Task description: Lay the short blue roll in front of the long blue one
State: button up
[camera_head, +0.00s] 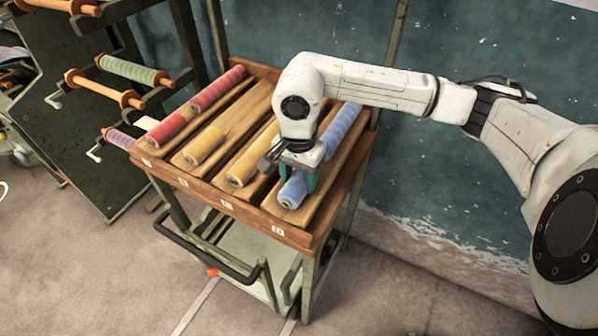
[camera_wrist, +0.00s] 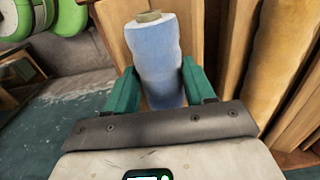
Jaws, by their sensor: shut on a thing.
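The short blue roll (camera_head: 292,191) is at the front end of the rightmost lane of the sloped wooden rack. My gripper (camera_head: 298,178) is over it, with its green fingers on either side. In the wrist view the blue roll (camera_wrist: 155,52) stands between the two fingers (camera_wrist: 160,88), its pale core end showing at the top. The gripper is shut on it. The long blue roll (camera_head: 343,124) lies farther back in the same lane, partly hidden by my arm. I cannot tell whether the short roll rests fully on the lane or just above it.
The rack's front rail (camera_head: 225,200) carries small labels. Red rolls (camera_head: 217,88) lie in the leftmost lane. A short yellow roll (camera_head: 203,146) and a longer yellow roll (camera_head: 250,158) lie in the middle lanes. A dark stand with spools (camera_head: 132,70) is at left; a teal wall is behind.

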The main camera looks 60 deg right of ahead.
aim_at(299, 177)
jog(key=shift+f+b, duration=0.5)
jog(key=shift+b, duration=0.3)
jog(key=o, duration=1.1)
jog(key=shift+r, duration=0.2)
jog(key=shift+r+p, duration=0.55)
jog(key=shift+p, duration=0.45)
jog(key=shift+d+r+b, duration=0.1)
jog(key=shift+r+b, duration=0.2)
jog(key=shift+b, duration=0.15)
notch_tip(299, 177, up, 11)
jog(key=b, duration=0.2)
